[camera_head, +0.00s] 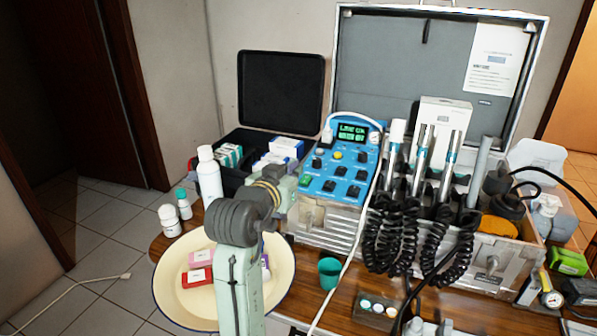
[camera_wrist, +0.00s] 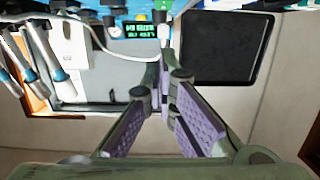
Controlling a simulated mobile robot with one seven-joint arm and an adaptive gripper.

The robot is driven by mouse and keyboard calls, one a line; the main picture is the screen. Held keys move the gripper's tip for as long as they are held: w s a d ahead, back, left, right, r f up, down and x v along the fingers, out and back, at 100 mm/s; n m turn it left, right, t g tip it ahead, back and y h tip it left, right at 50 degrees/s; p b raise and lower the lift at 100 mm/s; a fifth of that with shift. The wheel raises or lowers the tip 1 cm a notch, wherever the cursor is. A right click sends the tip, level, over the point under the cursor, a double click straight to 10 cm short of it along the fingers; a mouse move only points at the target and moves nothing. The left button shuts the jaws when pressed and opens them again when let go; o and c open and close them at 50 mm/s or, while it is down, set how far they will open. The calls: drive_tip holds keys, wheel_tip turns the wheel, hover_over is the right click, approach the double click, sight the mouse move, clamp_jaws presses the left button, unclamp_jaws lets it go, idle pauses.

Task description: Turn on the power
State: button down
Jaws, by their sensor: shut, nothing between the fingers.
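The blue control panel (camera_head: 345,182) is set in the open silver case, with a lit green text display (camera_head: 352,132), knobs and several black switches. A green switch (camera_head: 305,181) sits at its lower left; I cannot tell which control is the power switch. In the wrist view the display (camera_wrist: 139,30) appears upside down near the top. My gripper (camera_wrist: 164,62) is shut and empty, its purple-padded fingers meeting in front of the panel's edge. In the head view my arm hides most of the gripper, near the panel's left side. Contact with a switch cannot be told.
Handpieces with coiled black cords (camera_head: 400,225) hang right of the panel. A cream basin (camera_head: 172,283) with small boxes stands at front left, beside a white bottle (camera_head: 209,178). A black case (camera_head: 281,88) stands open behind.

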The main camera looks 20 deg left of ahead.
drive_tip(key=shift+s+b, duration=0.5)
drive_tip(key=shift+s, duration=2.3)
